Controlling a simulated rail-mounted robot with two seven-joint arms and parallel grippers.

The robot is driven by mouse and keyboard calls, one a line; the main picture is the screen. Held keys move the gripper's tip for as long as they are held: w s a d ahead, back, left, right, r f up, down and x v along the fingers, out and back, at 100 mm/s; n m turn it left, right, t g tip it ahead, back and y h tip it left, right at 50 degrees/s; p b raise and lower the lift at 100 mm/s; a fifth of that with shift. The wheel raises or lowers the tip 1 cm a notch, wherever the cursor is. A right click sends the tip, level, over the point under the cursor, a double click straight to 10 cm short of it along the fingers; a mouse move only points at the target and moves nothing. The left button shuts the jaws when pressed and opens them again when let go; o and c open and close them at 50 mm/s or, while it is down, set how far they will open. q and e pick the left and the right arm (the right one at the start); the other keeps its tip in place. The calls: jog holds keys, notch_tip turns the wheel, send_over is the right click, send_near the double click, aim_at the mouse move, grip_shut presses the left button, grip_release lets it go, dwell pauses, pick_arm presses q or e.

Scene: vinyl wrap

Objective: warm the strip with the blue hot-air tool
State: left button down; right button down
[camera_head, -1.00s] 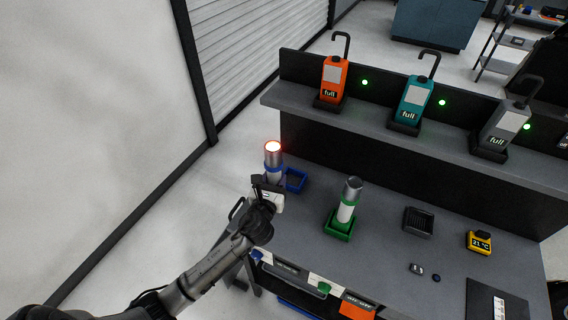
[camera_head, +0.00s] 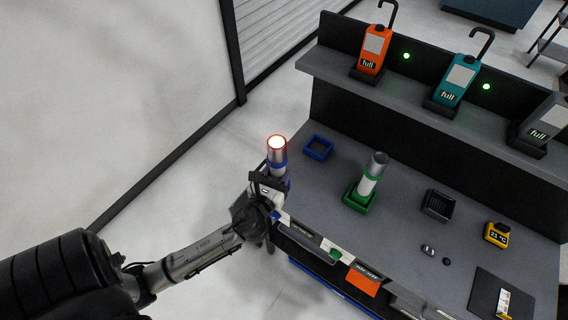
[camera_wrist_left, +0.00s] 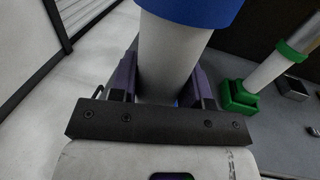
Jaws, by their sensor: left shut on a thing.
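The blue hot-air tool (camera_head: 277,157) is upright in my left gripper (camera_head: 270,182), with its silver nozzle end glowing white and red. My left gripper is shut around its pale body below the blue band; this also shows in the left wrist view (camera_wrist_left: 170,55). The tool is at the bench's left front corner, apart from its empty blue holder (camera_head: 318,154). A pale band (camera_head: 338,251) with blue and green pieces runs along the bench's front edge; I cannot tell whether it is the strip. My right gripper is not in view.
A green tool (camera_head: 370,175) stands in its green holder (camera_head: 357,200). A black tray (camera_head: 437,205) and a yellow thermometer reading 21 °C (camera_head: 497,234) are farther right. Orange (camera_head: 371,55) and teal (camera_head: 459,80) containers marked "full" stand on the shelf. Floor left of the bench is clear.

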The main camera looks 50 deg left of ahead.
pick_arm(q)
jog(key=a+v, duration=0.1)
jog(key=v, duration=0.9)
jog(key=shift+s+a, duration=0.35)
jog(key=shift+s, duration=0.05)
dwell(0.4)
